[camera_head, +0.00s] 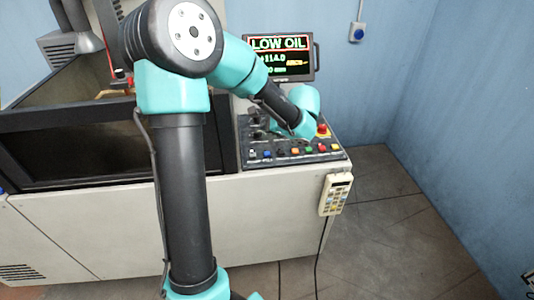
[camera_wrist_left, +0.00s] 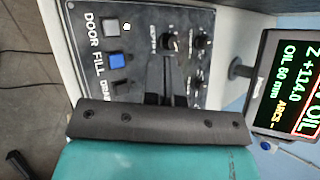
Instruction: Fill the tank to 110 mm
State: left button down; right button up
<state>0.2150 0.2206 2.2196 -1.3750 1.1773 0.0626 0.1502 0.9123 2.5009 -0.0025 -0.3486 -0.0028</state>
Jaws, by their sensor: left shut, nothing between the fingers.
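The tank (camera_head: 75,140) is at the left of the head view, with dark front glass; no oil level can be made out. The control panel (camera_head: 325,156) stands right of it. In the left wrist view, the blue FILL button (camera_wrist_left: 118,61) sits between the white DOOR button (camera_wrist_left: 110,26) and the partly hidden dark DRAIN button (camera_wrist_left: 122,88). My left gripper (camera_wrist_left: 168,48) is shut and empty above the panel, beside FILL and near the knobs.
Several black knobs (camera_wrist_left: 200,42) stand close to the fingers. A red stop button (camera_head: 323,130) is at the panel's right. A keypad pendant (camera_head: 336,194) hangs on the cabinet front. The floor (camera_head: 395,230) to the right is clear.

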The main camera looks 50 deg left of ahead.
aim_at(267, 154)
pick_arm(q)
jog(key=shift+f, duration=4.15)
jog(key=shift+f, duration=0.4)
jog(key=shift+f, duration=0.45)
jog(key=shift+r, duration=0.9)
jog(key=shift+r, duration=2.5)
